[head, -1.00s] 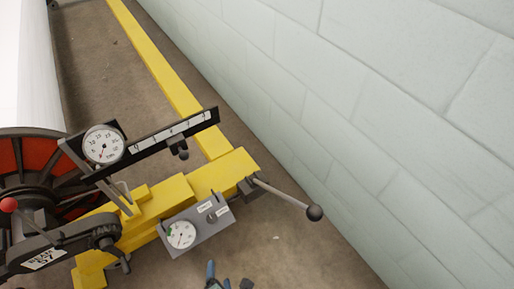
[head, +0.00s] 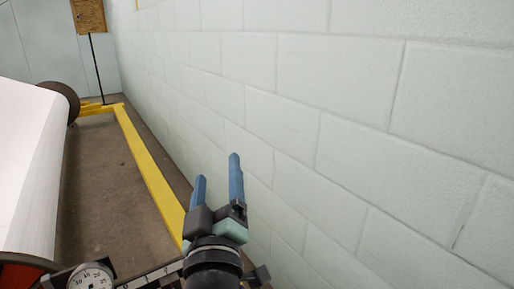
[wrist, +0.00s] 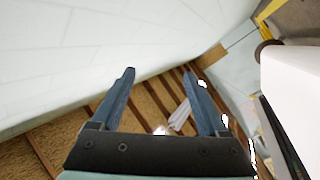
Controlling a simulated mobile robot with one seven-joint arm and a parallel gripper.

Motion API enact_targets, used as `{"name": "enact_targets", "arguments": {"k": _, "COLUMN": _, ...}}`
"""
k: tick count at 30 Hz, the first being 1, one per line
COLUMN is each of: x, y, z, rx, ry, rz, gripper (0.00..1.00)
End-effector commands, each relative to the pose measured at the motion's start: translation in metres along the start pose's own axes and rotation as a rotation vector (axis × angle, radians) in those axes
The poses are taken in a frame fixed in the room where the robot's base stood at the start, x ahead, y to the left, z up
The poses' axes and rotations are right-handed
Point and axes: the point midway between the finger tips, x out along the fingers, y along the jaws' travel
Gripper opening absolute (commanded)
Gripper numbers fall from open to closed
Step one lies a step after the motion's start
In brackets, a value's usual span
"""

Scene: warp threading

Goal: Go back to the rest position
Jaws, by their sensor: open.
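My gripper (head: 217,180) stands raised at the lower middle of the head view, its two blue fingers pointing up and apart. It is open with nothing between the fingers. In the wrist view my gripper (wrist: 160,105) also shows open and empty. In the head view it is in front of the pale block wall (head: 330,110) and above the machine's yellow frame (head: 150,175). A dial gauge (head: 90,278) and part of a dark scale bar (head: 150,277) show at the bottom edge.
A large white roll (head: 35,170) lies at the left, with a dark round flange (head: 66,101) at its far end. The floor (head: 110,190) between roll and frame is bare. The wall runs close along the right side. A brown board (head: 88,15) hangs at the back.

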Motion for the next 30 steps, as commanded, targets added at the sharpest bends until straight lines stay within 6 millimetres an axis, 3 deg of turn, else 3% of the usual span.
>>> {"name": "enact_targets", "arguments": {"k": 1, "x": -0.002, "y": 0.035, "z": -0.029, "rx": 0.072, "ry": 0.057, "rz": 0.060, "gripper": 0.78}}
{"name": "enact_targets", "arguments": {"k": 5, "x": -0.022, "y": 0.108, "z": -0.093, "rx": 0.267, "ry": 0.209, "rz": 0.170, "gripper": 0.78}}
{"name": "enact_targets", "arguments": {"k": 8, "x": -0.052, "y": 0.161, "z": -0.142, "rx": 0.410, "ry": 0.347, "rz": 0.235, "gripper": 0.78}}
{"name": "enact_targets", "arguments": {"k": 12, "x": -0.113, "y": 0.223, "z": -0.205, "rx": 0.598, "ry": 0.573, "rz": 0.285, "gripper": 0.78}}
{"name": "enact_targets", "arguments": {"k": 15, "x": -0.091, "y": 0.246, "z": -0.237, "rx": 0.596, "ry": 0.541, "rz": 0.273, "gripper": 0.78}}
{"name": "enact_targets", "arguments": {"k": 30, "x": -0.056, "y": 0.336, "z": -0.355, "rx": 0.593, "ry": 0.538, "rz": 0.271, "gripper": 0.78}}
